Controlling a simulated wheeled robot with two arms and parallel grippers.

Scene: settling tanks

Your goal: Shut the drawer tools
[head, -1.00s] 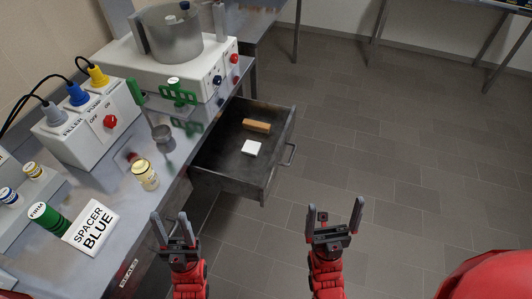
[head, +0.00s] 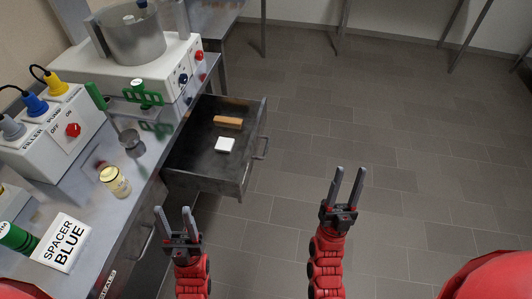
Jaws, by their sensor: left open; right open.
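The drawer (head: 207,181) is pulled out from under the metal bench, its grey front panel and bar handle (head: 262,148) facing right over the floor. Inside lie an orange-brown block (head: 228,122) and a white block (head: 225,144). No label shows on this drawer. My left gripper (head: 172,219) is open and empty, nearer to me than the drawer, beside the bench's front. My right gripper (head: 348,185) is open and empty over the floor, to the right of the drawer and apart from the handle.
The bench (head: 150,165) carries a white machine with a metal pot (head: 130,42), a switch box (head: 60,125), a small jar (head: 115,181) and a "SPACER BLUE" sign (head: 62,242). A closed drawer's handle (head: 146,243) shows below. The floor at right is clear.

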